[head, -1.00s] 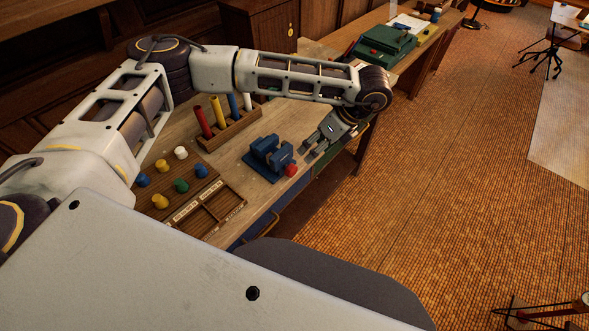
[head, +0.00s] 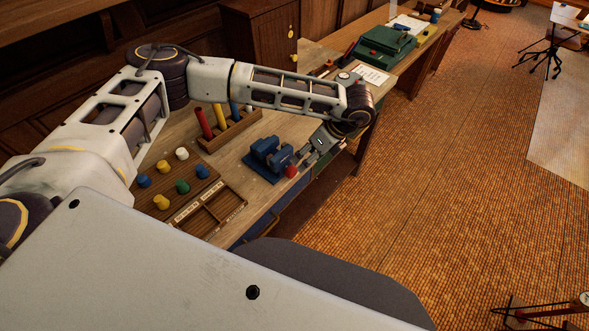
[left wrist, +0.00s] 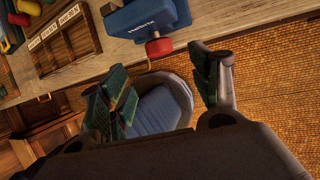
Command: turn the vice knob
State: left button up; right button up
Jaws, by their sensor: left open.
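The blue vice (head: 266,154) stands near the front edge of the wooden bench, with its round red knob (head: 291,171) on the side facing the edge. My left gripper (head: 307,161) is just right of the knob in the head view. In the left wrist view the vice (left wrist: 140,18) is at the top, and the red knob (left wrist: 158,47) shows beyond the fingertips. My left gripper (left wrist: 163,80) is open there, its fingers spread wide with nothing between them and the knob apart from them. My right gripper is not in view.
Left of the vice are a board of coloured pegs (head: 178,190), a divided wooden tray (head: 213,213) and a rack of coloured cylinders (head: 231,131). A green machine (head: 385,46) is farther back. A blue chair-like shape (left wrist: 160,112) shows below the bench edge. Open floor is at right.

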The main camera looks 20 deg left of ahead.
aim_at(295, 170)
pick_arm(q)
jog(key=shift+p+x, duration=1)
jog(key=shift+x, duration=3.7)
jog(key=c, duration=1)
